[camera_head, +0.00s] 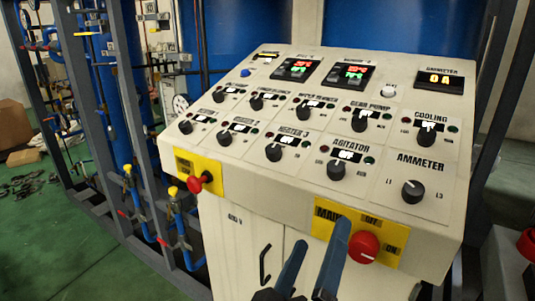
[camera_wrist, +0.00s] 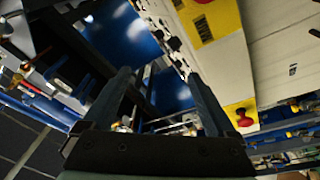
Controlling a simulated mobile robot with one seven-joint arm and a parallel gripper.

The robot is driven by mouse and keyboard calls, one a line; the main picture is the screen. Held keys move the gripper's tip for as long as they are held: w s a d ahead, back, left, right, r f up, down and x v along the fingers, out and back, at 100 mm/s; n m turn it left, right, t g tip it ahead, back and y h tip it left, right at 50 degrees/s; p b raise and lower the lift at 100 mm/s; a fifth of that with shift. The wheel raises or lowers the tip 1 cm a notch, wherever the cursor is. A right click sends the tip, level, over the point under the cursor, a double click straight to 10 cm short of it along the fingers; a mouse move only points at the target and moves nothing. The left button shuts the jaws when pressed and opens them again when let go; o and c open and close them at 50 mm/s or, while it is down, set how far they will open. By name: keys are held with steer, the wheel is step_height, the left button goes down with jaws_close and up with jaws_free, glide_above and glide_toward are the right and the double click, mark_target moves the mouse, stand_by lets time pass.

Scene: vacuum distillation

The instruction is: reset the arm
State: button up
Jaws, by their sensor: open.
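My gripper (camera_head: 314,258) is at the lower middle of the head view, in front of the control panel's lower front. Its two blue-grey fingers are apart with nothing between them. In the wrist view my gripper (camera_wrist: 160,98) shows both fingers spread, with open space between them. The control panel (camera_head: 395,160) is a cream console with rows of black knobs and lit displays. The red main switch (camera_head: 364,247) on its yellow plate is just right of the fingertips. I cannot tell from these views whether a finger touches the panel.
A smaller red knob (camera_head: 195,184) sits on a yellow plate at the panel's left. Grey frame posts (camera_head: 125,100) and blue pipes with yellow-topped valves (camera_head: 173,191) stand at the left. The green floor (camera_head: 60,235) is clear at the lower left. A cardboard box (camera_head: 14,117) stands farther back.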

steer(key=s+a+r+m+t+y+p, duration=0.1)
steer(key=a+r+t+y, duration=0.1)
steer(key=r, duration=0.9)
steer(key=s+a+r+m+t+y+p, duration=0.2)
steer(key=r+t+y, duration=0.1)
steer(key=r, duration=0.9)
steer(key=s+a+r+m+t+y+p, duration=0.1)
steer(key=s+a+r+m+t+y, duration=0.1)
steer(key=r, duration=0.9)
steer(key=t+y, duration=0.1)
steer(key=t, duration=0.1)
steer(key=shift+a+r+t+y+p, duration=0.3)
steer(key=shift+r+p, duration=0.05)
steer(key=shift+p, duration=0.05)
